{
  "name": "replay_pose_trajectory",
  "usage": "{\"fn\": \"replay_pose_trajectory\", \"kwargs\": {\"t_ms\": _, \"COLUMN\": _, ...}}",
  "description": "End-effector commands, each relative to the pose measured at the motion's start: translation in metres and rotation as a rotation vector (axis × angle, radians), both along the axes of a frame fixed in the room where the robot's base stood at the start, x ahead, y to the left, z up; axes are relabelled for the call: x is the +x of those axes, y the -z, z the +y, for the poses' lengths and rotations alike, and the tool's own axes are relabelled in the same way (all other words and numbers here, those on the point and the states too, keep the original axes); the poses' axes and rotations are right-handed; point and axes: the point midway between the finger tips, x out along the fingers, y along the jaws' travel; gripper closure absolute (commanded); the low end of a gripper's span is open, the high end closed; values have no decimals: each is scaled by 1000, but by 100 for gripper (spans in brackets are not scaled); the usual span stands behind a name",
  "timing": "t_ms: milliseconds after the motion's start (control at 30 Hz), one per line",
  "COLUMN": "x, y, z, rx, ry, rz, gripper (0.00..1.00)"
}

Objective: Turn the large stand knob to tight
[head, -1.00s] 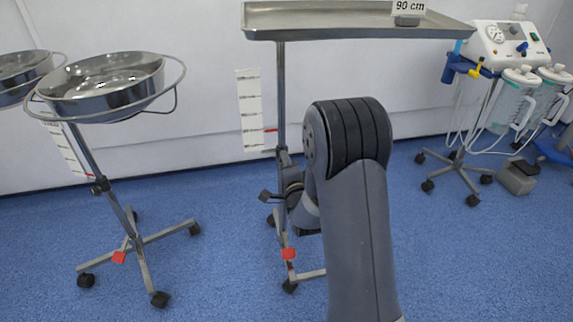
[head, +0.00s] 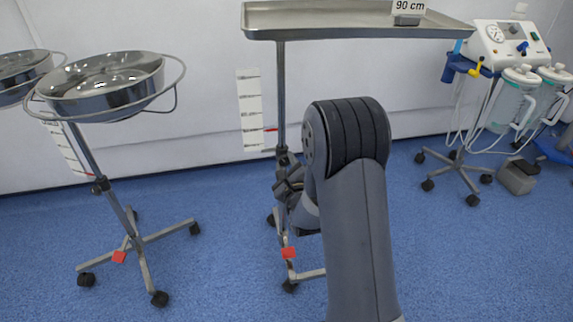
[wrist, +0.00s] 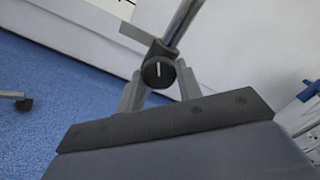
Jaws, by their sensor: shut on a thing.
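The large stand has a flat steel tray (head: 340,33) on top and an upright pole (head: 281,95). Its round black knob (wrist: 157,73) shows in the wrist view, with a white line standing nearly upright on its face. My gripper (wrist: 158,88) is shut on the knob, one finger on each side of it. In the head view my gripper (head: 287,186) is at the pole's lower part, partly hidden behind my own arm, and the knob cannot be made out there.
A basin stand (head: 105,90) is on the left, with another basin (head: 22,70) at the edge. A suction machine (head: 505,45) on a wheeled stand is at the right. A white scale strip (head: 250,110) stands beside the pole. Blue floor (head: 220,285) is clear in front.

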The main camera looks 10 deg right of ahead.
Motion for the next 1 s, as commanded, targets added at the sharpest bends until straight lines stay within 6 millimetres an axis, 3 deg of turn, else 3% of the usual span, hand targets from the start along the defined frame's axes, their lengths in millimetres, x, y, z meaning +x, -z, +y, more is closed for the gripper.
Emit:
{"fn": "replay_pose_trajectory", "kwargs": {"t_ms": 500, "x": 0, "y": 1, "z": 1, "rx": 426, "ry": 0, "rz": 2, "gripper": 89}}
{"fn": "replay_pose_trajectory", "kwargs": {"t_ms": 1000, "x": 0, "y": 2, "z": 1, "rx": 575, "ry": 1, "rz": 3, "gripper": 89}}
